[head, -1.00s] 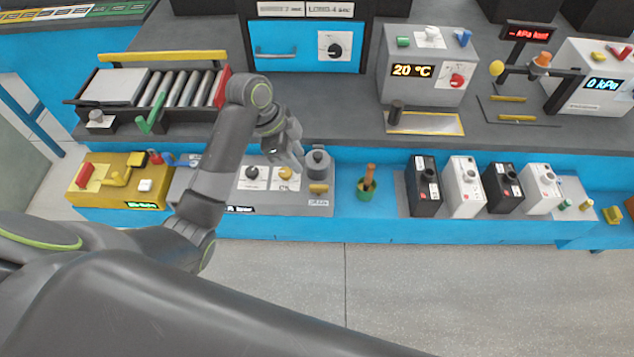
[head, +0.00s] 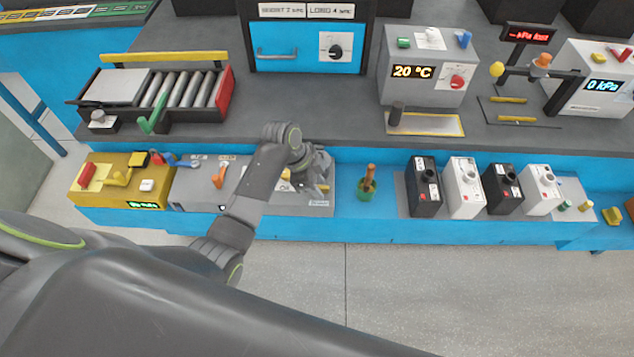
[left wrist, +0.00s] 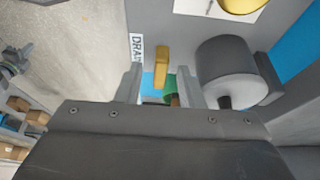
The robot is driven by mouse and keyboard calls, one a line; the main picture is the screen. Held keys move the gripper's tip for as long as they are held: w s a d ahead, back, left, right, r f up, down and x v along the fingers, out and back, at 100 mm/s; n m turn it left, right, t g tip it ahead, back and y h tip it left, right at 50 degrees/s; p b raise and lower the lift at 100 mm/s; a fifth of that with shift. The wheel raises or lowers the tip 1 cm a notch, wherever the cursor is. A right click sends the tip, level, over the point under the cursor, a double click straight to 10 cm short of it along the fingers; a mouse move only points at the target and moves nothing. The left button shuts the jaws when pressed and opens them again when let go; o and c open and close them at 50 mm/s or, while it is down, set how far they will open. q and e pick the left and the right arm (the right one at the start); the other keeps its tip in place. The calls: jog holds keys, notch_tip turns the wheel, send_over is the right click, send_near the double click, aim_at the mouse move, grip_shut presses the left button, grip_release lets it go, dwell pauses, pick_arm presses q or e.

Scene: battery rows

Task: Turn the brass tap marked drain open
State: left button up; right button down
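The brass tap (left wrist: 162,62) shows in the left wrist view as a short yellow bar beside a white label (left wrist: 136,48) whose visible letters read "DRA". My left gripper (left wrist: 159,72) is open, with one finger on each side of the tap in the picture. I cannot tell whether a finger touches it. In the head view my left gripper (head: 318,182) is over the right end of the grey panel (head: 318,210) and largely hides the tap there. My right gripper is not in view.
A grey cylinder (left wrist: 230,70) stands close beside the tap in the left wrist view. A green pot with a brown handle (head: 367,185) stands right of the panel. An orange lever (head: 219,174) and a yellow box (head: 95,185) are to the left.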

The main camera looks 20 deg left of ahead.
pick_arm(q)
grip_shut()
jog(key=shift+r+n+p, duration=0.25)
jog(key=shift+n+p, duration=0.45)
jog(key=shift+p, duration=0.35)
jog(key=n+t+p, duration=0.1)
jog(key=n+p, duration=0.1)
jog(key=n+t+y+p, duration=0.1)
jog(key=n+p, duration=0.2)
jog(key=shift+s+d+p, duration=0.1)
jog(key=shift+s+p, duration=0.05)
jog(key=shift+p, duration=0.2)
jog(key=n+y+p, duration=0.1)
jog(key=n+p, duration=0.1)
jog(key=shift+d+n+t, duration=0.1)
jog(key=shift+n+t, duration=0.2)
jog(key=shift+n, duration=0.1)
jog(key=n+y+p, duration=0.1)
jog(key=n+p, duration=0.1)
jog(key=shift+n+t, duration=0.3)
jog(key=shift+n, duration=0.1)
jog(key=shift+d+f+n+y+p, duration=0.1)
jog(key=shift+n+y+p, duration=0.25)
jog(key=shift+n, duration=0.45)
jog(key=shift+d+f+n+y, duration=0.1)
jog(key=shift+n+y, duration=0.75)
jog(key=shift+n, duration=1.35)
